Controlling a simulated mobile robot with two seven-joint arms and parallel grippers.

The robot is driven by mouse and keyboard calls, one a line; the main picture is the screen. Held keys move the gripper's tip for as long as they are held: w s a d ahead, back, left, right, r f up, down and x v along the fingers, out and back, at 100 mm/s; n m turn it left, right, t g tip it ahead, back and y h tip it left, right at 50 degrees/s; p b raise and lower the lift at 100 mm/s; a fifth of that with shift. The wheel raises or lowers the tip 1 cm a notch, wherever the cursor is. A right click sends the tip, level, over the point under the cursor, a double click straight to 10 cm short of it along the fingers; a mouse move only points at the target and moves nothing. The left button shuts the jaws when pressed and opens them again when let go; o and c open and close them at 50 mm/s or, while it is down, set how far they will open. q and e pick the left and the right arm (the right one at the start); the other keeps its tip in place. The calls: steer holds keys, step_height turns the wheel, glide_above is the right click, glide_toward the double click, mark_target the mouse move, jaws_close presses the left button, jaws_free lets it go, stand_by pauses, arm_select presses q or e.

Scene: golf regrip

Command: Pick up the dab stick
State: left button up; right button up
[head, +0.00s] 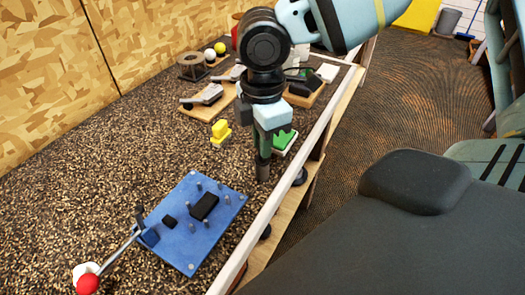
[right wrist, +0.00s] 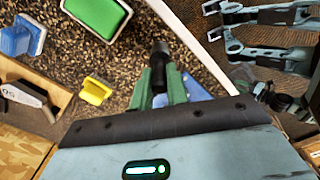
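The dab stick (head: 262,171) is a dark, upright, stubby cylinder under my right gripper, near the table's right edge. My right gripper (head: 264,150) points down with its green fingers on either side of the stick. In the right wrist view the stick's dark end (right wrist: 160,62) stands out between the two fingertips (right wrist: 159,90), which appear closed on it. Its upper part is hidden by the fingers. I cannot tell whether its lower end touches the table. My left gripper is not seen in the head view.
A blue plate (head: 178,248) with pegs, black blocks and a red-knobbed lever (head: 87,284) lies nearer. A yellow block (head: 220,133) and a green-topped pad (head: 283,141) stand close behind the gripper. Wooden boards with tools (head: 208,100) lie farther back. Speckled table is clear at left.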

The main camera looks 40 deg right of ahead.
jaws_close()
step_height(320, 180, up, 10)
stand_by(0.4)
